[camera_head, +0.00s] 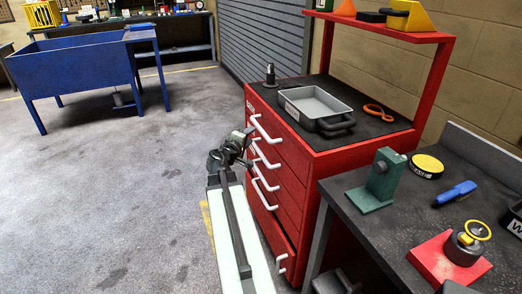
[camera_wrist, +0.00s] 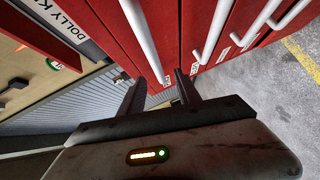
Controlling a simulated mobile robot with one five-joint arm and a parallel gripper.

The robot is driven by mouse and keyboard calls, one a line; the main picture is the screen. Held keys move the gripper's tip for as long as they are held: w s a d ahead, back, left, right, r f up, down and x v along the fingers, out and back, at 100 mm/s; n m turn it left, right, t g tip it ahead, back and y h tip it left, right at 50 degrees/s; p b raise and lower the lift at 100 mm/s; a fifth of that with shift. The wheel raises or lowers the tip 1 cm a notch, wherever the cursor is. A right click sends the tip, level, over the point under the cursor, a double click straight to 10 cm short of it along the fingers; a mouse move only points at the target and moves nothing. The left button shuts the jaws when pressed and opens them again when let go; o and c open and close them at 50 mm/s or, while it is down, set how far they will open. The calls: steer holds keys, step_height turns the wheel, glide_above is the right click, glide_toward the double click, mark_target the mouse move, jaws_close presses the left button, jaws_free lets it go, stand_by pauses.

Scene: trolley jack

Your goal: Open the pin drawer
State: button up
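The red tool cabinet (camera_head: 318,163) stands right of centre in the head view, with a stack of drawers and white bar handles. The top handle (camera_head: 264,129) is closest to my gripper (camera_head: 246,140), which is just left of the upper handles. In the wrist view my gripper (camera_wrist: 164,88) has its two dark fingers apart. A white handle (camera_wrist: 143,40) ends between or just beyond the fingertips; I cannot tell whether they touch. No pin drawer label is readable. The lowest drawer (camera_head: 277,236) looks slightly pulled out.
A grey tray (camera_head: 315,103) and orange-handled tool (camera_head: 378,112) lie on the cabinet top. A dark workbench (camera_head: 410,215) with a green block stand (camera_head: 382,178) is at right. A blue basin (camera_head: 80,75) stands back left. The floor left of the cabinet is clear.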

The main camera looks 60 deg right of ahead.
mark_target(260, 129)
steer(key=x, duration=0.6)
steer(key=s+b+x, duration=0.1)
steer(key=x, duration=0.2)
steer(key=shift+d+r, duration=0.15)
steer(key=shift+r, duration=0.1)
jaws_close()
stand_by(1.1)
